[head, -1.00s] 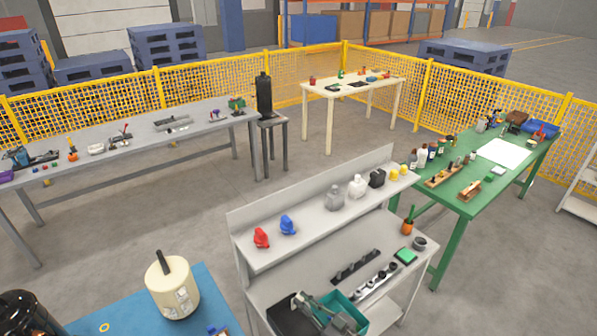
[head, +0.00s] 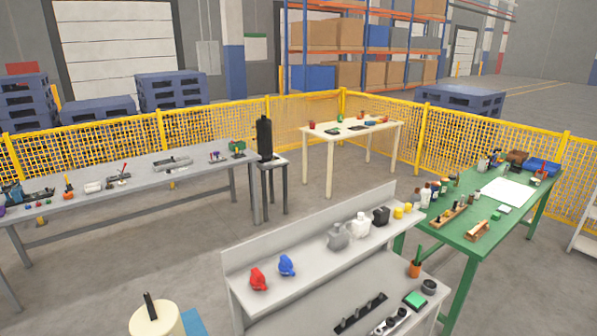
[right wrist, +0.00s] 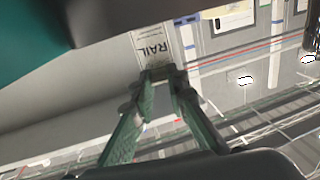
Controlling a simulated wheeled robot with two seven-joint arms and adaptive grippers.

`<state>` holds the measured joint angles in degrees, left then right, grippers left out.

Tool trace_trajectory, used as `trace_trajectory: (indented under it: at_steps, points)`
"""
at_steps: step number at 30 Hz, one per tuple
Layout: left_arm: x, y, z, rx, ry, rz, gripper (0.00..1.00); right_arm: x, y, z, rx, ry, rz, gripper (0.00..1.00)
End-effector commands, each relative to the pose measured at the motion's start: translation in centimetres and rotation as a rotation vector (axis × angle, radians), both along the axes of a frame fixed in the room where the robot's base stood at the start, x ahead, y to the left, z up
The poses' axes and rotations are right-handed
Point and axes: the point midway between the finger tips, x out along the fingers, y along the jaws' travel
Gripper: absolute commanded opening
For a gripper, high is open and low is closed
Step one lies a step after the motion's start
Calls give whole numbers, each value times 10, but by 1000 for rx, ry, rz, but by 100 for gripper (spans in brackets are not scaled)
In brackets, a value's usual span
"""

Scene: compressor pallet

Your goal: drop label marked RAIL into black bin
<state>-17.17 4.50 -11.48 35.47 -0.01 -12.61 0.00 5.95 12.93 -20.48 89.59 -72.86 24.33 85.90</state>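In the right wrist view, a pale label (right wrist: 152,46) with the word RAIL in dark letters is at the tips of my right gripper (right wrist: 161,74). The two green-grey fingers close in toward each other at the label's lower edge, and I see it as pinched between them. My left gripper is in neither view, and the head view shows neither gripper. No black bin can be made out for certain now. A tall black cylinder (head: 264,138) stands on a small stool; I cannot tell whether it is a container.
A grey shelved bench (head: 290,306) with red and blue items stands in front. A long grey table (head: 135,172) is at left, a cream table (head: 320,131) behind, and a green table (head: 470,192) at right. Yellow mesh fencing (head: 80,142) encloses the area. Floor between the tables is open.

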Motion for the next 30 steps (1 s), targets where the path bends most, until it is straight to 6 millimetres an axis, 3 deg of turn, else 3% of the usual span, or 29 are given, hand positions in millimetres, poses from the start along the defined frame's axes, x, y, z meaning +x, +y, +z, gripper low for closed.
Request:
trace_trajectory:
  at_steps: [9,19,30]
  points:
    - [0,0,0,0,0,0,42,0,0,0,0,0,0,34]
    - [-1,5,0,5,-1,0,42,-3,-4,-1,-1,1,0,34]
    - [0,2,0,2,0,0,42,-51,-53,-2,-2,4,-1,34]
